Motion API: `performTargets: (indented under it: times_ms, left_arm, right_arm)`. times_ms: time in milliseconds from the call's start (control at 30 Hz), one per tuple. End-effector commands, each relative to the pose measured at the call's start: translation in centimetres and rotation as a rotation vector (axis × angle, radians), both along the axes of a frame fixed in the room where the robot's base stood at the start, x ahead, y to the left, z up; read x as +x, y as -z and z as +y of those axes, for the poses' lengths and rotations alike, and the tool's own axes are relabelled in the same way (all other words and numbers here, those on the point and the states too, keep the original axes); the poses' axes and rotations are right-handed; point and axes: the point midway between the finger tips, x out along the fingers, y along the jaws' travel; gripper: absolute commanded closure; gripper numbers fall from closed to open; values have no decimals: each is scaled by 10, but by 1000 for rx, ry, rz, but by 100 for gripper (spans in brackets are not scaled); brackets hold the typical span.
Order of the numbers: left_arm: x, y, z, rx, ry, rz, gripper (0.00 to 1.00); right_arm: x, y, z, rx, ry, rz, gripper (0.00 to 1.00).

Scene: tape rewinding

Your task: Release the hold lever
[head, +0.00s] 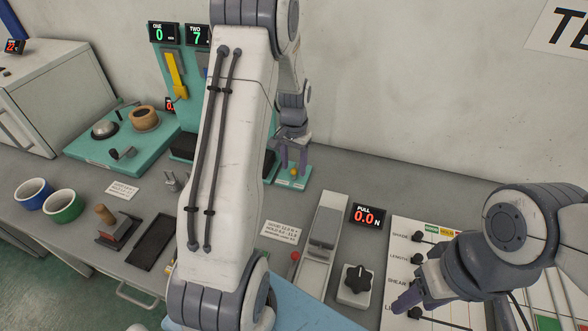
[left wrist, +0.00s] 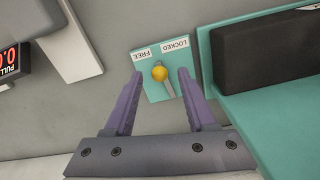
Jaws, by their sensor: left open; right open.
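The hold lever (left wrist: 160,74) has a yellow ball knob on a thin metal stem. It rises from a teal plate (left wrist: 152,91) with a FREE label on the left and a LOCKED label on the right in the left wrist view. The knob also shows small in the head view (head: 294,172). My left gripper (left wrist: 160,76) is open, its purple fingers on either side of the knob, with gaps visible on both sides. It is at the back in the head view (head: 293,170). My right gripper (head: 400,303) is open at the lower right, partly hidden, near the sample board.
A teal stand with a dark block (left wrist: 265,50) is beside the lever plate. The PULL display (head: 367,216), a black knob box (head: 357,285) and a pale rail (head: 322,240) are to the right. My left arm hides the middle of the bench.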

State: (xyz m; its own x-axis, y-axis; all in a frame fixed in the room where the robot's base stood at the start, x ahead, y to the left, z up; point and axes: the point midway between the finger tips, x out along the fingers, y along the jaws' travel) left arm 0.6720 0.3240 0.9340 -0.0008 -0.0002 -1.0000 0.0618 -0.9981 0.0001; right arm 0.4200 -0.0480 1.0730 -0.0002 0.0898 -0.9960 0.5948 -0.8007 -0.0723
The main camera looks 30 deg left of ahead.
Motion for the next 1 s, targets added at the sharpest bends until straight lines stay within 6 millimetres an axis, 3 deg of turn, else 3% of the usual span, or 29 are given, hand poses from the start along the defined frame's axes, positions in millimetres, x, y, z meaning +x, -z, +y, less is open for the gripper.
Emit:
performTargets:
  times_ms: [200,533,667,700,1000]
  left_arm:
    - [0,22,0,0,0,1,44]
    - [0,26,0,0,0,-1,44]
    - [0,26,0,0,0,-1,94]
    - [0,26,0,0,0,-1,100]
    - [3,25,-6,0,-104,-1,100]
  right_arm:
    - [0,-3,0,0,0,0,50]
    - [0,-3,0,0,0,0,50]
    - [0,-3,0,0,0,0,50]
    - [0,-3,0,0,0,0,50]
    - [0,-5,0,0,0,0,50]
